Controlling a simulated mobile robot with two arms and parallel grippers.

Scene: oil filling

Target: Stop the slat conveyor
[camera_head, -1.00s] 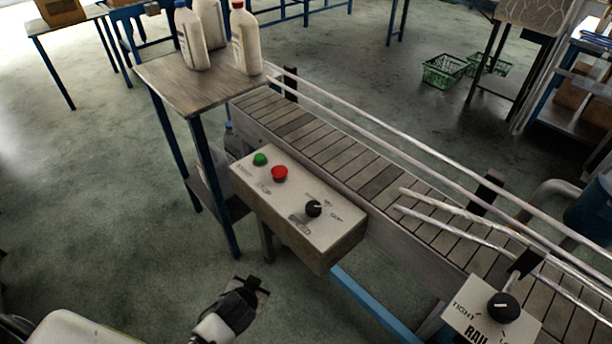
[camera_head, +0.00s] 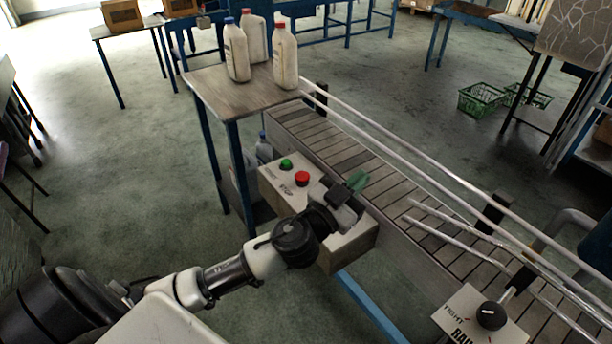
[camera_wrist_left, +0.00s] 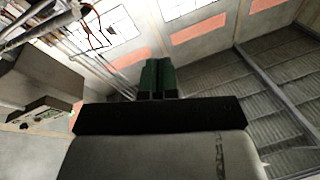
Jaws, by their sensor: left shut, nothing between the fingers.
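The slat conveyor (camera_head: 352,160) runs from the small table toward the lower right, its slats bare. Its control box (camera_head: 328,250) is fixed to the near side. On its top are a green button (camera_head: 285,164) and a red button (camera_head: 302,178), with STOP-like lettering beside the red one. My left gripper (camera_head: 357,181) is shut and empty, above the right part of the box, to the right of the red button and apart from it. My arm hides the box's knob. In the left wrist view the green fingertips (camera_wrist_left: 157,79) are together. My right gripper is not in view.
Several white bottles (camera_head: 285,62) stand on the small table (camera_head: 215,88) at the conveyor's far end. Metal guide rails (camera_head: 420,170) run along the conveyor. A rail knob panel (camera_head: 470,318) is at the lower right. Green baskets (camera_head: 482,100) lie on the floor behind.

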